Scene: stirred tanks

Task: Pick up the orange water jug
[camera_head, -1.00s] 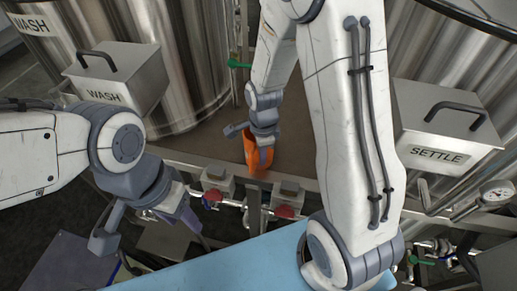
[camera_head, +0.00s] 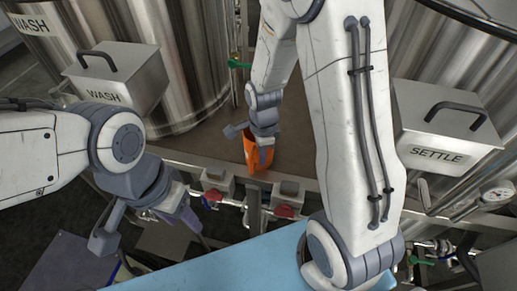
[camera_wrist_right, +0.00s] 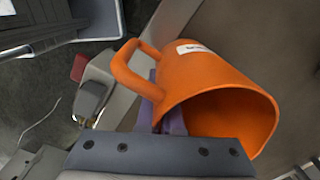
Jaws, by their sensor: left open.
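The orange water jug (camera_head: 250,152) stands on the brown surface between the tanks, near its front edge. In the right wrist view the jug (camera_wrist_right: 205,80) has its open mouth toward the camera, its handle at upper left and a small white label on its side. My right gripper (camera_head: 250,143) is at the jug and partly covers it. In the wrist view its purple finger pads (camera_wrist_right: 166,108) are beside the handle's lower end and the jug wall; whether they grip is unclear. My left gripper (camera_head: 150,228) is open and empty, left of the jug.
The WASH box (camera_head: 118,80) stands at the left and the SETTLE box (camera_head: 445,125) at the right, before steel tanks. Pipes with red-handled valves (camera_head: 285,211) run below the surface's front edge. A light blue panel (camera_head: 230,265) lies at the front.

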